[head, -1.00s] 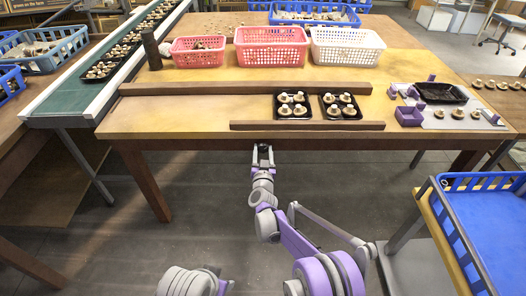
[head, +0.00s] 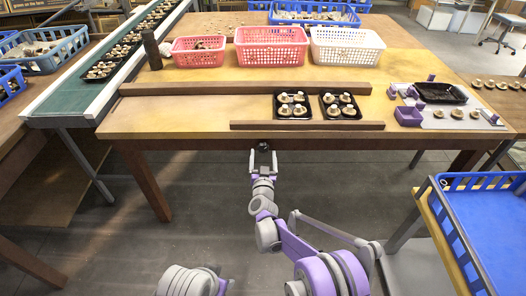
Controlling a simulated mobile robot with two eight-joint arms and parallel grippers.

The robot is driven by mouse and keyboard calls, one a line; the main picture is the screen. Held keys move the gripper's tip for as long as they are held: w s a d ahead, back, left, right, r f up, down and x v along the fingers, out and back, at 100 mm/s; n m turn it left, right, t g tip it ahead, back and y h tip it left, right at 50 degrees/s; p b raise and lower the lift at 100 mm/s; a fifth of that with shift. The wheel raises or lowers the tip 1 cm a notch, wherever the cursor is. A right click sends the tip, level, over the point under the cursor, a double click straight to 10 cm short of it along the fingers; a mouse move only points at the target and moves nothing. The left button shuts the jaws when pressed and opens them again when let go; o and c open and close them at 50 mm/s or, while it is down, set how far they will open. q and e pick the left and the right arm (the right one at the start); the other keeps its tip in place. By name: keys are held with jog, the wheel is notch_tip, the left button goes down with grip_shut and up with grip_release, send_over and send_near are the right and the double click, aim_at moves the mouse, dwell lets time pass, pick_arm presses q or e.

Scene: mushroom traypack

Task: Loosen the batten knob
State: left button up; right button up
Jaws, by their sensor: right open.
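The batten knob (head: 263,145) is a small dark knob at the table's front edge, below the front wooden batten (head: 306,126). My right gripper (head: 263,157) is at the knob, pointing away from me toward the table edge. Its fingers are spread apart, one to each side of the knob's line. I cannot tell whether they touch it. The batten lies along the front edge of the table, in front of two black trays (head: 293,117) (head: 342,117) of mushrooms. My left gripper is out of view.
A longer rear batten (head: 246,88) crosses the table (head: 180,117). Pink and white baskets (head: 270,56) (head: 346,57) stand behind it. Purple fixtures (head: 408,116) and loose mushrooms are at the right. A blue crate (head: 452,222) is at the lower right. The floor before the table is clear.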

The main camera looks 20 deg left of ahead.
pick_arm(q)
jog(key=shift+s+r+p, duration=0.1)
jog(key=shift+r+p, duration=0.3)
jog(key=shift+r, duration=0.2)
pick_arm(e)
jog(key=v, duration=0.8)
jog(key=s+d+r+n+g, duration=0.1)
jog(key=s+d+r+g, duration=0.25)
jog(key=d, duration=0.45)
jog(key=s+d+r+n+g, duration=0.1)
jog(key=s+d+r+g, duration=0.1)
jog(key=s+d+r, duration=0.4)
jog(key=s+d+f+m+g+h, duration=0.2)
jog(key=s+d+f+g+h, duration=0.15)
jog(key=s+d, duration=0.9)
jog(key=s+d+f+m+g+h, duration=0.3)
jog(key=s+d, duration=0.6)
jog(key=s, duration=0.7)
pick_arm(q)
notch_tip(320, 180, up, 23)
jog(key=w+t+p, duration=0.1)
jog(key=p, duration=1.9)
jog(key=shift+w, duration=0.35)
pick_arm(e)
notch_tip(320, 180, up, 23)
jog(key=w+n+y, duration=0.1)
jog(key=w, duration=0.1)
jog(key=shift+w+a, duration=0.25)
jog(key=shift+a, duration=0.05)
